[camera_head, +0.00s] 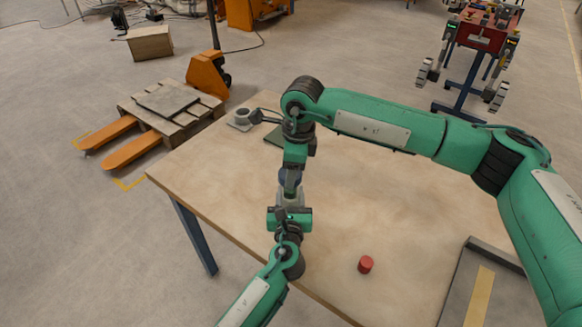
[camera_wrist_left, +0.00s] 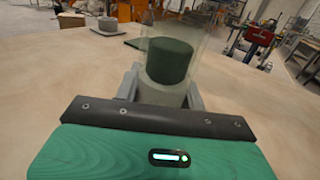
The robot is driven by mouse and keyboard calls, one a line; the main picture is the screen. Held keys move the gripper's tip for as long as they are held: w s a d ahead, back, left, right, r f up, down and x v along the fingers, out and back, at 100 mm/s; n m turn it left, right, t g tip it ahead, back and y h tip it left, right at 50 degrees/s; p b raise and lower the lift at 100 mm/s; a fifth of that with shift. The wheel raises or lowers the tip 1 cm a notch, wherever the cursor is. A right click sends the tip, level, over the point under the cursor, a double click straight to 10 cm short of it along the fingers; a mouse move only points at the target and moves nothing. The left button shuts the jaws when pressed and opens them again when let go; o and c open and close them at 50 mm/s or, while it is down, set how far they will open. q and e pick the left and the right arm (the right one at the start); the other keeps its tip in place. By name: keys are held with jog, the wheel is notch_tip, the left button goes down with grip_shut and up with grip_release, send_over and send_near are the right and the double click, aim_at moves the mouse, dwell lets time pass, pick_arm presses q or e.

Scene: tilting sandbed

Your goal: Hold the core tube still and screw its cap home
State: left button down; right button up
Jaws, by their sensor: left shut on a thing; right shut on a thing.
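In the wrist view the core tube (camera_wrist_left: 150,35) is clear, stands upright and has a dark green core inside. My left gripper (camera_wrist_left: 162,88) is shut on it, with a grey finger on each side. In the head view the tube (camera_head: 290,200) shows as a small pale patch just above my left gripper's body. My right gripper (camera_head: 290,180) points down directly above it, shut on what looks like the dark blue cap (camera_head: 285,175). The cap is mostly covered by the fingers, and its fit on the tube cannot be told. The wrist view does not show the cap.
A red cylinder (camera_head: 365,265) stands on the wooden table (camera_head: 400,220) near its front. A dark tray (camera_head: 461,285) with a yellow strip lies at the right. A grey round holder (camera_head: 242,119) and a dark green pad (camera_head: 275,136) lie at the far left.

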aim_at(290, 202)
jog(key=shift+f, duration=0.8)
jog(key=shift+f, duration=0.55)
